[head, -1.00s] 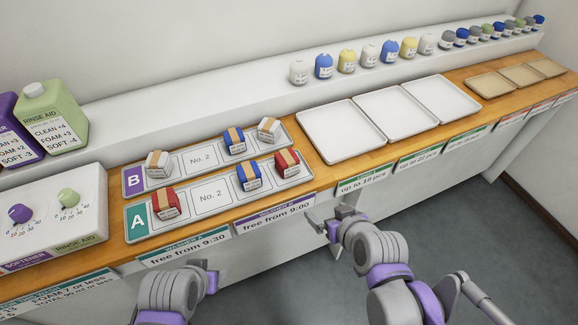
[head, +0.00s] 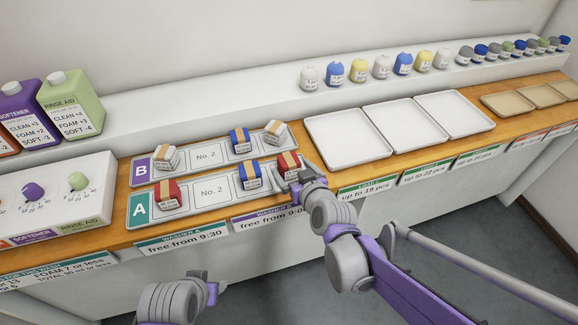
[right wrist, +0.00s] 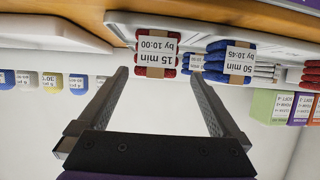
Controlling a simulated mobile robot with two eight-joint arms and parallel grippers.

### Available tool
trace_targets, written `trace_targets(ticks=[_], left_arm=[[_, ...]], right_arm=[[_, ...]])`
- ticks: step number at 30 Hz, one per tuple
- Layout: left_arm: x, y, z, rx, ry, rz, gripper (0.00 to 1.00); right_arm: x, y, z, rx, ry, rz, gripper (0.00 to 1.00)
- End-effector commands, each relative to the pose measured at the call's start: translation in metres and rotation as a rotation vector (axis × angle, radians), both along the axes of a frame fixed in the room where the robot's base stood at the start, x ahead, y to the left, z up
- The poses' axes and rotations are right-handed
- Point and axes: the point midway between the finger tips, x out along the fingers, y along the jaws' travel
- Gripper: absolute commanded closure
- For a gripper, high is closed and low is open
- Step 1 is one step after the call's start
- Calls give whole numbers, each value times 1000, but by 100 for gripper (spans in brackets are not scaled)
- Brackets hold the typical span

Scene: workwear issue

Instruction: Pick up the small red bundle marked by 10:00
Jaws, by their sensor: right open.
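The small red bundle marked "15 min by 10:00" (right wrist: 157,53) has a tan band and lies at the right end of rack A. In the head view the red bundle (head: 288,160) is just beyond my right gripper (head: 282,184). In the right wrist view, which is upside down, my right gripper (right wrist: 158,76) is open and empty. The bundle shows ahead of its fingers, in line with the gap; I cannot tell if they touch. My left gripper (head: 208,284) is low in front of the counter, away from the bundles; its jaws are unclear.
A blue bundle marked "by 10:45" (right wrist: 232,58) lies close beside the red one. Another red bundle (head: 167,194) is at rack A's left end. Rack B (head: 138,171) behind holds white and blue bundles. Empty white trays (head: 348,137) stand to the right.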

Motion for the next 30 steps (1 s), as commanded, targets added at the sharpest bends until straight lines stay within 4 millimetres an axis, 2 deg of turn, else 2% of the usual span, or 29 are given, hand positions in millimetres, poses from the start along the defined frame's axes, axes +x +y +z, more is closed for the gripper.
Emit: trace_targets(ticks=[10, 20, 23, 30], left_arm=[[0, 0, -3, 0, 1, 0, 50], [0, 0, -3, 0, 1, 0, 50], [0, 0, -3, 0, 1, 0, 50], [0, 0, -3, 0, 1, 0, 50]], right_arm=[[39, 8, -18, -1, 1, 0, 0], [46, 11, -21, -1, 1, 0, 0], [46, 11, -21, -1, 1, 0, 14], [45, 11, -21, -1, 1, 0, 58]])
